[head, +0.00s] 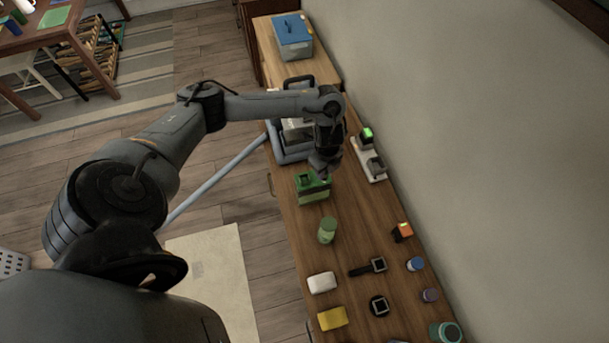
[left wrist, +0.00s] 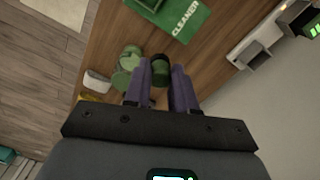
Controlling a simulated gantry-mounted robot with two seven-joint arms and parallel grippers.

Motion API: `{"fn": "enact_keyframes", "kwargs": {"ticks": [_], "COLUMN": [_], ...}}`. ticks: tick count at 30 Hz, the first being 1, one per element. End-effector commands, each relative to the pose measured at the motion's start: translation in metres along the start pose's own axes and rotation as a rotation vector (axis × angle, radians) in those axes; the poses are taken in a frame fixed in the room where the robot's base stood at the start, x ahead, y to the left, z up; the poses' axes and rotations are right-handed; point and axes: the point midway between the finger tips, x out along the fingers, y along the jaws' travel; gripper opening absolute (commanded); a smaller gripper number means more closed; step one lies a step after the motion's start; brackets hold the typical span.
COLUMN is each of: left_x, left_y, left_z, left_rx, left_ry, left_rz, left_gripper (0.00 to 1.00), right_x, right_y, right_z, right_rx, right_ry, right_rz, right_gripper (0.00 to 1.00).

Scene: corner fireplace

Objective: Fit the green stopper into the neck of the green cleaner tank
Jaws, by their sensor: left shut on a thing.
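The green cleaner tank (head: 313,190) stands on the wooden counter. In the left wrist view the tank (left wrist: 184,20) shows at the top, with the word CLEANER on its side. My left gripper (head: 322,169) is just above the tank in the head view, its fingers pointing down. In the left wrist view my left gripper (left wrist: 161,80) is shut on the dark green stopper (left wrist: 160,67). The stopper appears apart from the tank in that view. The gripper hides the stopper in the head view, and I cannot make out the tank's neck clearly. My right gripper is not in view.
A pale charger-like tray (head: 369,160) lies by the wall. A blue-lidded bin (head: 292,40) stands at the far end.

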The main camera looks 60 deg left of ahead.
Motion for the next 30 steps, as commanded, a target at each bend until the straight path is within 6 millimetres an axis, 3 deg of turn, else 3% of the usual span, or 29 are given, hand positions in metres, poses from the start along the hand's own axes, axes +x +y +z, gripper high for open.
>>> {"fn": "enact_keyframes", "kwargs": {"ticks": [3,12,19,30], "left_x": [0.020,0.040,0.046,0.082], "left_y": [0.011,0.025,0.027,0.026], "left_z": [0.023,0.059,0.066,0.066], "left_rx": [-0.004,-0.001,-0.001,-0.002], "left_ry": [-0.002,-0.001,0.000,0.000], "left_rz": [0.005,0.003,0.000,-0.001], "left_gripper": [0.00,0.00,0.00,0.00], "right_x": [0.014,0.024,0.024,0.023], "right_y": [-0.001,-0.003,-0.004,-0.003], "right_z": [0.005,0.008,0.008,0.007], "right_rx": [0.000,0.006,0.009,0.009], "right_ry": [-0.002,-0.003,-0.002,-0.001], "right_rz": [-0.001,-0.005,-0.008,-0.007], "right_gripper": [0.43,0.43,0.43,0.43]}}
